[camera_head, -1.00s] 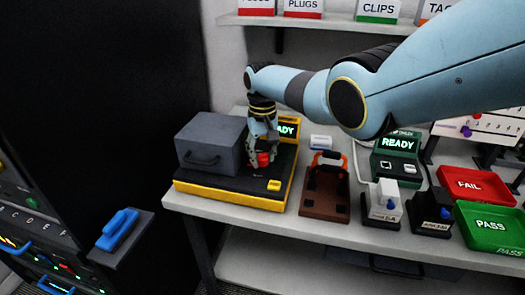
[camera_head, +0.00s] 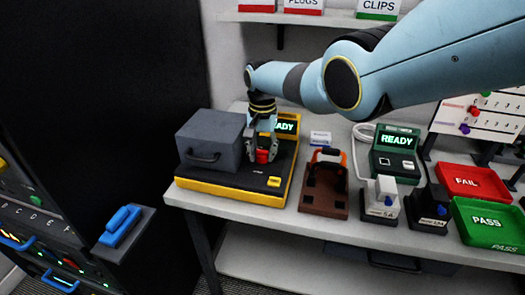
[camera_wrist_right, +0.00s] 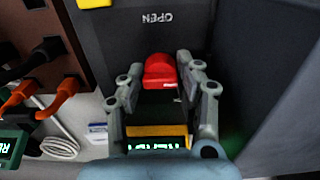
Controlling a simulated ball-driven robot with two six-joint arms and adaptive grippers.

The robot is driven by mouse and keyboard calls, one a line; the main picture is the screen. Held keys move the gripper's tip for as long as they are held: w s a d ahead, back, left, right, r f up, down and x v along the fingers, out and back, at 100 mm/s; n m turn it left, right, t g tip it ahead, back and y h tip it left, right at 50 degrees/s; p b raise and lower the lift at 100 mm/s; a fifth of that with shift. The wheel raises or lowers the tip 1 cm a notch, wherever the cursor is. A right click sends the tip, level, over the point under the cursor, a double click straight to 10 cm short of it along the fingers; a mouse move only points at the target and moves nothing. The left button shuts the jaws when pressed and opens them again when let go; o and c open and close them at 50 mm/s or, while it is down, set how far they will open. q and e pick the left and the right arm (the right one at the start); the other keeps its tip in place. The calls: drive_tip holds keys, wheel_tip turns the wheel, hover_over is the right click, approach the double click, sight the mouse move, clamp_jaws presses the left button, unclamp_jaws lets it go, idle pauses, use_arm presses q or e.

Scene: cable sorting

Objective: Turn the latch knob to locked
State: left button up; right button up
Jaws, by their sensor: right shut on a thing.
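The red latch knob (camera_head: 262,156) stands on the black top of the yellow-edged test station (camera_head: 232,193), to the right of a grey box with a handle (camera_head: 211,139). My right gripper (camera_head: 263,154) points down over the knob and is shut on it, one finger on each side. Part of the knob is hidden by the fingers. My left gripper is not in view.
A yellow button (camera_head: 274,181) is on the station's front right. A brown board with an orange cable (camera_head: 324,190), a green READY unit (camera_head: 396,150), connector stands (camera_head: 381,200), and the red FAIL tray (camera_head: 474,182) and green PASS tray (camera_head: 491,221) are to the right.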

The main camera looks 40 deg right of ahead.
sight(262, 150)
drive_tip(key=shift+w+r, duration=0.1)
drive_tip(key=o, duration=1.2)
drive_tip(key=shift+c, duration=0.2)
wheel_tip(262, 150, up, 12)
